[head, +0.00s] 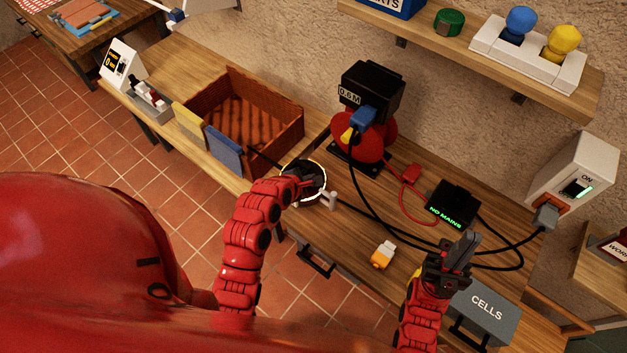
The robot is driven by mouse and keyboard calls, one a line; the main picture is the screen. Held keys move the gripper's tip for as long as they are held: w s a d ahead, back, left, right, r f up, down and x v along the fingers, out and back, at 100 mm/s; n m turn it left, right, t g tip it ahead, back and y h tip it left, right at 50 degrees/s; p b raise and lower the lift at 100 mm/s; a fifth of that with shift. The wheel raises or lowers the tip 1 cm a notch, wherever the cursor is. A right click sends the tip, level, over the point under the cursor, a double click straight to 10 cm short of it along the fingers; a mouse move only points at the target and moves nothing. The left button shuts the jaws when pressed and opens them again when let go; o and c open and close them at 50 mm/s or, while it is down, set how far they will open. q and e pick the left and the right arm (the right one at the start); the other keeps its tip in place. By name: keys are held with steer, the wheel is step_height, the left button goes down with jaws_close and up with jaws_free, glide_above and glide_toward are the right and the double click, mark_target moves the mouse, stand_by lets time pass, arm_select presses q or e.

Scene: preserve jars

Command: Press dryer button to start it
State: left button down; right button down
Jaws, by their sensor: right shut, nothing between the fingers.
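Nothing in view is labelled as a dryer, and I cannot make out a start button for one. A black box marked 0.6M (372,88) sits above a rounded red body (359,140), with a blue plug (362,118) at its front. A small black unit (452,203) shows NO MAINS in green. My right gripper (466,246) is shut and empty, above the bench between that unit and the grey CELLS box (485,306). My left gripper (329,199) is over the bench edge, in front of the red body; its fingers are too small to read.
Black cables cross the bench. An orange-and-white piece (383,254) lies mid-bench. A brown crate (285,127) stands left. A shelf (450,50) overhangs the back.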

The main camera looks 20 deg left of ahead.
arm_select(q)
steer(key=shift+r, duration=0.25)
steer(key=shift+r, duration=0.15)
steer(key=shift+r+p, duration=1.95)
steer(key=shift+r, duration=0.95)
